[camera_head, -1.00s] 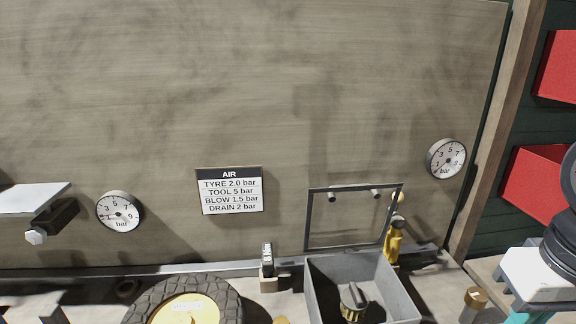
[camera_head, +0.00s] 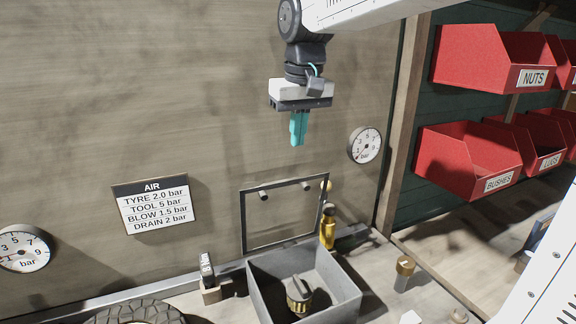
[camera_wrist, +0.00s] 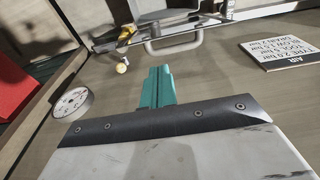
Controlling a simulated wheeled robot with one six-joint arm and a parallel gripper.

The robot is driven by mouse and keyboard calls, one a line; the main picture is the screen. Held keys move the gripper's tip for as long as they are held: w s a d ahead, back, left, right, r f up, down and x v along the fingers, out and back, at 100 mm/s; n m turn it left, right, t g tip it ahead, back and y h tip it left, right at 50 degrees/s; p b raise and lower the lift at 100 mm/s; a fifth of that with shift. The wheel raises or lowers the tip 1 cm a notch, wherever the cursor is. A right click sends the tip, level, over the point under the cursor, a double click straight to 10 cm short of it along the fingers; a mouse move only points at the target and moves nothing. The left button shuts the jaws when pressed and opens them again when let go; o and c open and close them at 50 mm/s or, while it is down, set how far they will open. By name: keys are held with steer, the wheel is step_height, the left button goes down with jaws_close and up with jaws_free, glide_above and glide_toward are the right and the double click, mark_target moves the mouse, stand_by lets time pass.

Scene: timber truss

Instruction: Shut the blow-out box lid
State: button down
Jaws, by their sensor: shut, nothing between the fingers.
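The blow-out box (camera_head: 258,292) is a grey open-topped box on the bench in the head view. Its lid (camera_head: 243,222) stands raised at the back, a dark-edged, see-through frame near the wooden wall. A brass-and-grey fitting (camera_head: 299,296) sits inside the box. My gripper (camera_head: 297,143) has teal fingers, closed together and empty, pointing down above the lid and apart from it. In the wrist view my gripper (camera_wrist: 160,72) points toward the lid's edge (camera_wrist: 150,38), with part of the box (camera_wrist: 165,8) beyond.
A yellow-and-black fitting (camera_head: 328,228) stands close right of the lid. A brass-topped post (camera_head: 403,273) is right of the box. A padlock-like block (camera_head: 208,279) is to its left. A round gauge (camera_head: 365,145) is on the wall. Red bins (camera_head: 470,160) fill the right shelves.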

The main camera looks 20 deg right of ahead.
steer(key=w+f, duration=0.5)
steer(key=f, duration=0.4)
steer(key=shift+f, duration=0.2)
steer(key=shift+s, duration=0.15)
